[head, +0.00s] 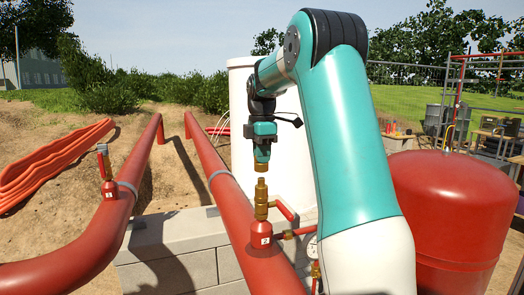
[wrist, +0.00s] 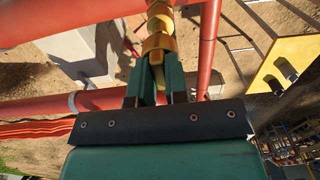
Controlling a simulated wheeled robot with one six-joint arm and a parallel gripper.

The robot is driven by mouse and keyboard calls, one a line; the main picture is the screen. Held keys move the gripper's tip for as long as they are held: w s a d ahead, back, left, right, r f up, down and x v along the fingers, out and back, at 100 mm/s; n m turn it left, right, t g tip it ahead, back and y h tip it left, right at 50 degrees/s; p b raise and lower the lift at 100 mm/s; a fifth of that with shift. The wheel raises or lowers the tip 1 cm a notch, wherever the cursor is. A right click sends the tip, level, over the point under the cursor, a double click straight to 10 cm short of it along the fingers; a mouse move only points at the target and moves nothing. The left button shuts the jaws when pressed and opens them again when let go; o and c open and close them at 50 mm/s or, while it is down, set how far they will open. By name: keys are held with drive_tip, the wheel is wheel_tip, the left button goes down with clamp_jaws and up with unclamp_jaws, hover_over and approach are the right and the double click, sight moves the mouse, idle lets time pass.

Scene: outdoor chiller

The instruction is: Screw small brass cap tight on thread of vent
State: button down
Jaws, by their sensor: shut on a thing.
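My gripper (head: 262,158) points straight down in the head view and is shut on the small brass cap (head: 261,167). The brass vent (head: 261,197) stands upright on the red pipe directly below, on a red fitting marked 2. A small gap shows between the cap and the vent's top in the head view. In the wrist view, the green fingers of my gripper (wrist: 155,82) close on the brass cap (wrist: 154,57), with the vent's brass body (wrist: 160,18) beyond it. The thread is too small to make out.
A red handle (head: 284,211) sticks out beside the vent, and a gauge (head: 312,247) is nearby. A second red pipe (head: 125,205) with its own valve (head: 107,175) runs to the left. A white tank (head: 240,95) stands behind, and a red vessel (head: 450,215) at right.

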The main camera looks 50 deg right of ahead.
sight(262, 166)
drive_tip(key=shift+f, duration=0.55)
drive_tip(key=shift+f, duration=0.15)
drive_tip(key=shift+f+b, duration=0.85)
drive_tip(key=shift+f, duration=0.15)
drive_tip(key=shift+r, duration=0.1)
drive_tip(key=shift+r+m+p, duration=0.1)
drive_tip(key=shift+m+p, duration=0.35)
drive_tip(key=shift+m, duration=0.45)
drive_tip(key=shift+m+p, duration=0.35)
drive_tip(key=shift+m, duration=0.75)
drive_tip(key=m, duration=0.3)
drive_tip(key=shift+f+m+p, duration=0.2)
drive_tip(key=shift+m+p, duration=0.1)
drive_tip(key=shift+p, duration=0.05)
drive_tip(key=shift+f, duration=0.1)
drive_tip(key=shift+s, duration=0.1)
